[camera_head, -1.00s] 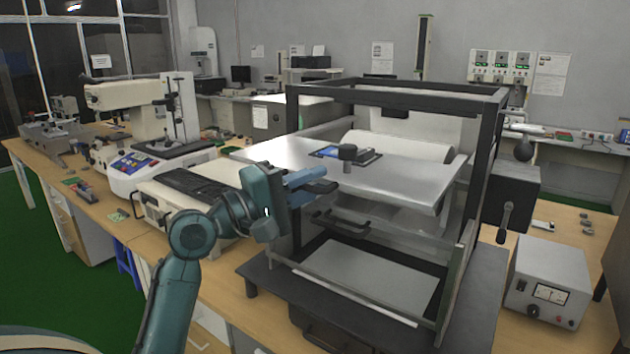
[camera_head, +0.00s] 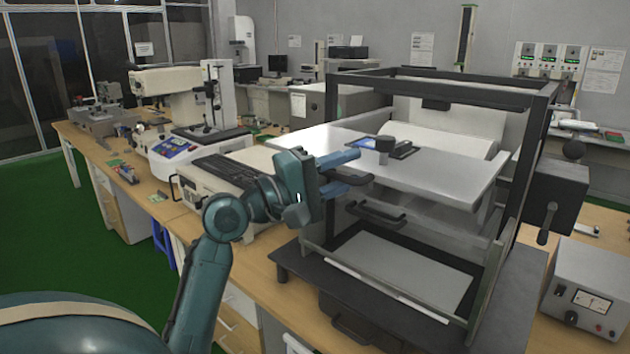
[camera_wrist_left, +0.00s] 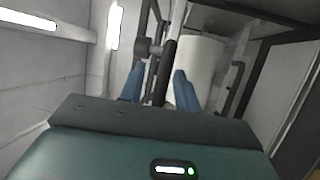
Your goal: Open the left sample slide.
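The black-framed test machine (camera_head: 440,84) stands on the bench with a flat silver plate (camera_head: 430,175) inside. A black handle (camera_head: 375,212) is below the plate and another handle (camera_head: 352,327) is low at the front. I cannot tell which part is the left sample slide. My left gripper (camera_head: 364,167) is at the left edge of the plate, above the upper handle. In the left wrist view its two blue fingers (camera_wrist_left: 158,88) are apart, with a dark bar (camera_wrist_left: 166,68) seen between them; contact cannot be told. A handle (camera_wrist_left: 235,78) shows to their right. My right gripper is out of view.
A keyboard (camera_head: 225,172) on a white unit and a beige instrument (camera_head: 168,80) stand to the left. A dark knob (camera_head: 384,150) is on the plate. A grey meter box (camera_head: 588,290) is at the right. A grey panel (camera_head: 405,272) lies low in the machine.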

